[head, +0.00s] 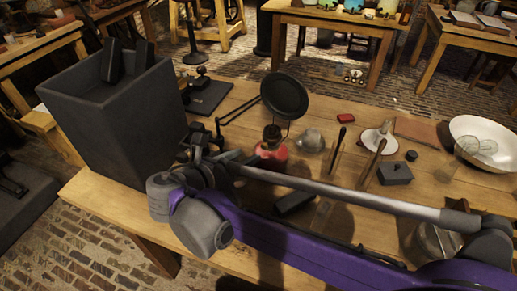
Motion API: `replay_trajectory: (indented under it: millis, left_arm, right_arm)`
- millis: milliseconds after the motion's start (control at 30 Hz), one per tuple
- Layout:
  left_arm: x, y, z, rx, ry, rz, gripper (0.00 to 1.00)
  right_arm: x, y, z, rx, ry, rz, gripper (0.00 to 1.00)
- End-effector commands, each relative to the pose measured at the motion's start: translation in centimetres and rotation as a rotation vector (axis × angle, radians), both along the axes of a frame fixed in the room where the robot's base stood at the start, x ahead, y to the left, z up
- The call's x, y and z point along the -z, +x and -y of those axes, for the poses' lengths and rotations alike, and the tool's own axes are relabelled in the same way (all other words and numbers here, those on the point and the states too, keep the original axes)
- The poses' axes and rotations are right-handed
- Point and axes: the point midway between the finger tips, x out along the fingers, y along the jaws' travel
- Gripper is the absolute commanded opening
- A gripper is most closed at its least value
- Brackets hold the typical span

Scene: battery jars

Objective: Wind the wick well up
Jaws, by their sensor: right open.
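A small lamp with a red base (274,152) and a dark brownish burner (272,132) stands on the wooden workbench, left of its middle. Its wick and any winding knob are too small to make out. A round black disc (284,95) stands up behind and above the lamp. My right arm reaches in from the right, across the front of the bench. My right gripper (205,145) is left of the lamp, apart from it, and looks empty. It is open, though its fingers are small and partly blend with dark things behind. My left gripper is not in view.
A tall dark box (118,125) with two dark upright pieces stands at the bench's left end. Right of the lamp are a glassy lump (311,140), thin upright tools, a small dark box (395,173) and a white bowl (484,143). A jointed black rod (240,110) stands left of the disc.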

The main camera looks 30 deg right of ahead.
Motion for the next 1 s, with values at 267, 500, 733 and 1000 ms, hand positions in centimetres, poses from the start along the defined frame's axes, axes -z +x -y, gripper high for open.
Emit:
replay_trajectory:
  millis: [267,500,733,1000]
  left_arm:
    - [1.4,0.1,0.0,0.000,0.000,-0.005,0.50]
    - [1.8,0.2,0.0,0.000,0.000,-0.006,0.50]
    - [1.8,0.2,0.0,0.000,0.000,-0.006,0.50]
    - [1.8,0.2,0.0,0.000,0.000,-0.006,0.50]
  right_arm:
    - [2.1,1.9,4.4,0.004,0.000,-0.001,0.56]
    - [2.7,2.6,5.8,0.001,0.001,0.000,0.56]
    - [2.7,2.7,5.9,0.001,0.001,0.000,0.56]
    - [2.6,2.7,5.9,0.001,0.001,0.000,0.15]
